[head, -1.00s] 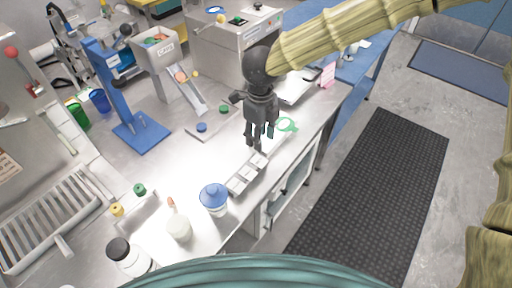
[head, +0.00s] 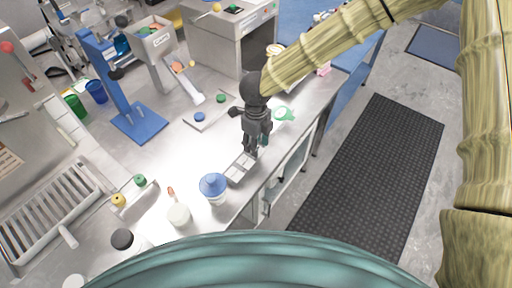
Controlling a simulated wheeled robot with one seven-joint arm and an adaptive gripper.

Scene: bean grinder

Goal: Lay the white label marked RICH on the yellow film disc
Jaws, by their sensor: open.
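My gripper (head: 254,151) is dark grey and points down over the far end of a small grey tray (head: 232,180) near the counter's front edge. Its fingers are apart, and I see nothing held between them. The tray has several pale sections in a row. They may be labels, but no lettering is readable, so I cannot pick out RICH. The gripper hides the tray's far end, and I cannot tell whether the fingertips touch it. I cannot identify the yellow film disc with certainty.
A green ring-shaped item (head: 284,114) lies right of my gripper. A blue stand (head: 139,124) is at left. The counter's middle (head: 170,155) is clear.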

